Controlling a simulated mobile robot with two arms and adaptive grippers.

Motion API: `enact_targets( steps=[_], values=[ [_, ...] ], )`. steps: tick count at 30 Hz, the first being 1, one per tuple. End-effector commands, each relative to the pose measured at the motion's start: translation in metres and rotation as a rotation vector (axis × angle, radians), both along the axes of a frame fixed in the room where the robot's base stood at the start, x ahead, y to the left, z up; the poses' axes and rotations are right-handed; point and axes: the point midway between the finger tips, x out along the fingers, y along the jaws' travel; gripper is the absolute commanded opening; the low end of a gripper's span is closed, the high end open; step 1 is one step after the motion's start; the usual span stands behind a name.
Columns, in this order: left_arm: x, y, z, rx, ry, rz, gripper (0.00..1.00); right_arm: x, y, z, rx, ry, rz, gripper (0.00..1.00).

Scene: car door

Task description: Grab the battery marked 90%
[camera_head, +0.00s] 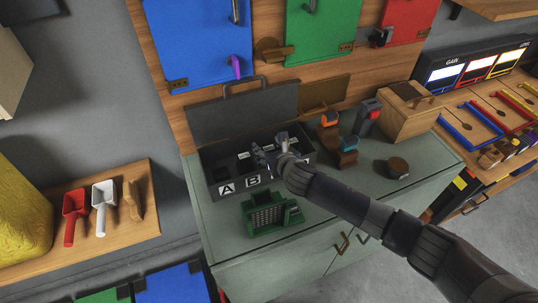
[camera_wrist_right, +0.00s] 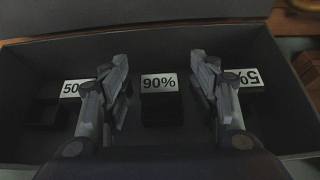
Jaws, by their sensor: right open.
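In the right wrist view the battery marked 90% (camera_wrist_right: 159,108) is a dark block with a white label, lying in the middle of a dark case (camera_wrist_right: 160,50). My right gripper (camera_wrist_right: 158,62) is open and empty, its fingers left and right of that battery with gaps on both sides. A battery marked 50% (camera_wrist_right: 72,88) is at left, partly behind a finger. Another label (camera_wrist_right: 245,78), upside down and partly covered, is at right. In the head view my right gripper (camera_head: 268,147) is over the open case (camera_head: 239,186). My left gripper is not in view.
The case's raised lid (camera_head: 240,112) stands behind it on the green cabinet top (camera_head: 340,205). A green slotted device (camera_head: 268,215) sits in front. A wooden box (camera_head: 405,112) and small coloured items stand to the right. The case walls surround the batteries.

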Motion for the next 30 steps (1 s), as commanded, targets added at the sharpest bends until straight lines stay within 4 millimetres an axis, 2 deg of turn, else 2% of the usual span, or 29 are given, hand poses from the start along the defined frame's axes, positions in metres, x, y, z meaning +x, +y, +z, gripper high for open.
enact_targets(
  steps=[3, 9, 10, 20, 23, 30],
  values=[
    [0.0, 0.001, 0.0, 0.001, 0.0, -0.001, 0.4, 0.0, 0.0, 0.0, 0.0, 0.0, 0.0, 0.55],
    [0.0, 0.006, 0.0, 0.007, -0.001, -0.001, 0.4, 0.0, 0.0, 0.0, 0.0, 0.0, 0.0, 0.1],
    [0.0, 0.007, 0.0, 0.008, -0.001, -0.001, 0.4, 0.0, 0.0, 0.0, 0.0, 0.0, 0.0, 0.05],
    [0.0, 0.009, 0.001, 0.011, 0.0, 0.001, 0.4, 0.0, 0.0, 0.005, 0.001, -0.003, 0.001, 0.05],
    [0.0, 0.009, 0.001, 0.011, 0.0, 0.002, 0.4, 0.001, 0.0, 0.017, 0.001, -0.005, 0.002, 0.05],
    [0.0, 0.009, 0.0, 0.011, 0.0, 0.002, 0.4, 0.001, 0.0, 0.065, 0.001, -0.007, 0.003, 0.05]
  ],
)
